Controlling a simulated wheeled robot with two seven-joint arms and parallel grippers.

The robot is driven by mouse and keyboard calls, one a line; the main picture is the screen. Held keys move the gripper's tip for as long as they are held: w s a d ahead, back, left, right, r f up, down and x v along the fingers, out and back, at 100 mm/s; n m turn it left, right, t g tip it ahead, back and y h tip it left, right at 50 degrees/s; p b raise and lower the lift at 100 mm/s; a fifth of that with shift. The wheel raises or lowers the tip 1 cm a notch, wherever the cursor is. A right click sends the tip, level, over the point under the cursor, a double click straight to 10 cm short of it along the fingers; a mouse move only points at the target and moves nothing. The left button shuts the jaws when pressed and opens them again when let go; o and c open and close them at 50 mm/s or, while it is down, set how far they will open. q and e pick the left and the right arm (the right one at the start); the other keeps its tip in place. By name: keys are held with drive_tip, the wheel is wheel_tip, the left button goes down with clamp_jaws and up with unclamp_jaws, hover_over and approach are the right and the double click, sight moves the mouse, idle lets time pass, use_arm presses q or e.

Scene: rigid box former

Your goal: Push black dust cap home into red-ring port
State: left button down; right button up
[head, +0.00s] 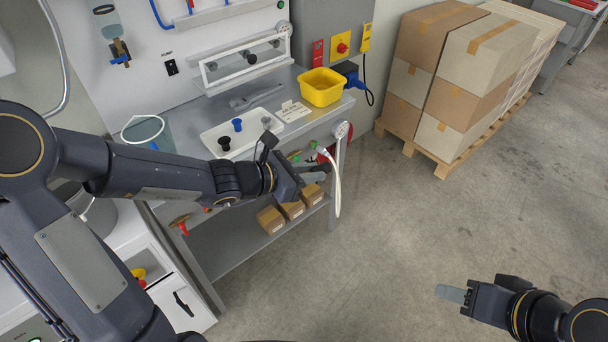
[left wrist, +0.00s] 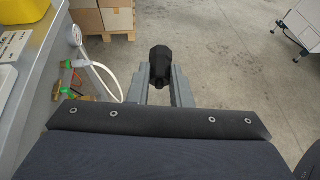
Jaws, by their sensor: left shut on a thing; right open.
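My left gripper (head: 318,172) is off the front edge of the bench, shut on a black dust cap (left wrist: 160,65). In the left wrist view the cap sits between the two grey fingertips, with open floor behind it. In the head view the cap is hard to tell from the dark fingers. A red part (head: 322,154), perhaps the red-ring port, shows partly behind the gripper and white hose; I cannot make out its opening. The cap looks apart from the bench fittings. My right gripper (head: 452,294) is open and empty over the floor at the lower right.
A white tray (head: 212,138) on the bench holds black, blue and grey caps. A yellow bin (head: 322,87) stands behind. A white hose (head: 337,190) hangs by green-handled fittings (left wrist: 79,63) at the bench front. Stacked cartons (head: 440,85) stand right; the floor between is clear.

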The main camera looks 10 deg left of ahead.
use_arm(q)
drive_tip(key=w+d+n+t+y, duration=0.2)
drive_tip(key=w+d+n+y, duration=0.1)
drive_tip(key=w+d, duration=0.3)
drive_tip(key=shift+w+d+n+t, duration=0.3)
drive_tip(key=shift+d+t, duration=0.1)
drive_tip(key=shift+d, duration=0.2)
drive_tip(key=s+a+f+m+g+h, duration=0.2)
drive_tip(key=f+m+g, duration=0.3)
drive_tip(key=m+g, duration=0.4)
drive_tip(key=s+a+f+m+g+h, duration=0.1)
drive_tip(key=a+f+m+g+h, duration=0.2)
drive_tip(key=f+m+g, duration=0.35)
drive_tip(key=s+a+n+t+y, duration=0.1)
drive_tip(key=s+a+n+t, duration=0.2)
drive_tip(key=a+n+t, duration=0.8)
drive_tip(key=a+t, duration=0.1)
drive_tip(key=a, duration=0.3)
drive_tip(key=shift+f, duration=0.35)
